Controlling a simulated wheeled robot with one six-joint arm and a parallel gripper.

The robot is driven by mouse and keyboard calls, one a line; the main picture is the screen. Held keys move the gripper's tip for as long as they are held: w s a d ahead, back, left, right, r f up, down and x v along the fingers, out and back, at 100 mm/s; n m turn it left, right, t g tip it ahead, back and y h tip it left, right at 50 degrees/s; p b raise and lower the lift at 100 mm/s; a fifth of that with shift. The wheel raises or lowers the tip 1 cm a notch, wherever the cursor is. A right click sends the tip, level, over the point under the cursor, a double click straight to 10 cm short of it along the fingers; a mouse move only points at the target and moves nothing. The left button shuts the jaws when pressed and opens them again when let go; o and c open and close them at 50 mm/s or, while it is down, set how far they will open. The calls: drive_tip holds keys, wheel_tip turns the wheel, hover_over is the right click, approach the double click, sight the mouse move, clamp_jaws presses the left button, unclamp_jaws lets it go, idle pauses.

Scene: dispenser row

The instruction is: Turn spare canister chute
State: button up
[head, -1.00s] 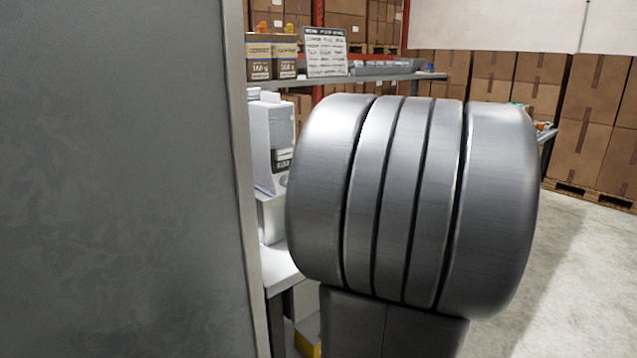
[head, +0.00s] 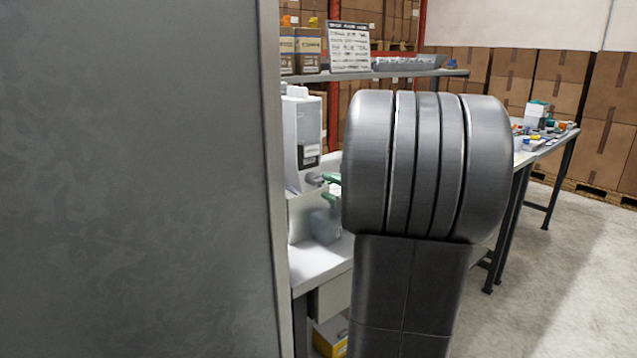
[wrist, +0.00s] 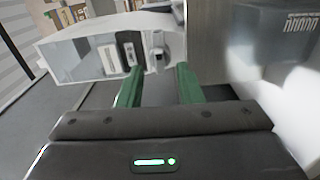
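A white dispenser canister (head: 303,135) with a grey window and dark label stands on the bench, left of my arm in the head view. Its small grey chute (head: 314,179) sticks out low on the front. In the wrist view the canister (wrist: 80,57) appears sideways, with the chute (wrist: 157,52) at its right end. My gripper (wrist: 159,72) has two green fingers, apart with nothing between them. The chute lies just beyond the gap between the fingertips; I cannot tell any contact. In the head view, green fingertips show beside the chute; my arm hides the rest.
A large grey panel (head: 140,180) fills the left of the head view. A bluish-grey container (head: 325,222) sits below the chute. A shelf (head: 400,73) with boxes and a sign is above. Another table (head: 540,148) with small items is at right; the floor beyond is clear.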

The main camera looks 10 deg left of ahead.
sight(320, 183)
drive_tip(key=x, duration=0.4)
drive_tip(key=shift+w+a, duration=0.3)
drive_tip(key=c, duration=0.6)
drive_tip(key=m+p, duration=0.1)
drive_tip(key=m, duration=0.2)
drive_tip(key=shift+r+p, duration=0.15)
drive_tip(key=shift+p, duration=0.2)
drive_tip(key=shift+c, duration=0.2)
drive_tip(key=shift+m+p, duration=0.55)
drive_tip(key=shift+m, duration=0.85)
drive_tip(key=o, duration=0.6)
drive_tip(key=shift+o, duration=0.2)
